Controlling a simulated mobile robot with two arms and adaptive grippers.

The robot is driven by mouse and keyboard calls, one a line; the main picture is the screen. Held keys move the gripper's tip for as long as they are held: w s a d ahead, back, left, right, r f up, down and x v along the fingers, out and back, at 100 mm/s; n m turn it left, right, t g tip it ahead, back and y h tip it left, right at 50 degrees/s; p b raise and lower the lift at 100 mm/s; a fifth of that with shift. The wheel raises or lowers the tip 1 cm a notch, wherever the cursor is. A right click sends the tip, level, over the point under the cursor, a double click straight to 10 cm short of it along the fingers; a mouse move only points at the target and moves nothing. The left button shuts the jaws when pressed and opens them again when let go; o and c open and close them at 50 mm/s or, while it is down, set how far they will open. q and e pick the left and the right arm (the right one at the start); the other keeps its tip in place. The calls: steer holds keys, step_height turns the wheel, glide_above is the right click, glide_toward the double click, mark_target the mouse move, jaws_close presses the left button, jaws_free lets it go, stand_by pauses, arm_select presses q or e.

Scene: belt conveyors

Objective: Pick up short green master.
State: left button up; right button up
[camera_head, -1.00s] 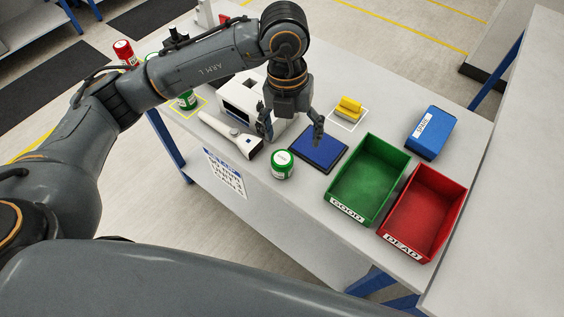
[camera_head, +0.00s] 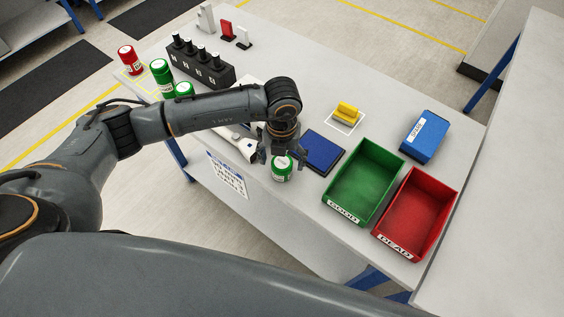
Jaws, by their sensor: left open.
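A short green can with a white lid and label (camera_head: 281,172) stands upright near the table's front edge. My left gripper (camera_head: 281,157) is open right over it, with a fingertip on either side of its lid. I cannot tell whether the fingers touch it. Another short green can (camera_head: 184,90) stands at the left, partly hidden by my left arm, beside a taller green can (camera_head: 162,80). No master marking is readable on any can. My right gripper is not in view.
A blue pad (camera_head: 324,151) lies right of the gripper, then the green GOOD bin (camera_head: 342,212) and red DEAD bin (camera_head: 395,245). A yellow block (camera_head: 347,112) and blue bin (camera_head: 425,135) are behind. A pale device (camera_head: 240,146), a black rack (camera_head: 200,66) and a red can (camera_head: 127,58) are left.

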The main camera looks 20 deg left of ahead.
arm_select(q)
steer(key=shift+f, duration=0.8)
steer(key=c, duration=1.6)
steer(key=shift+r, duration=0.15)
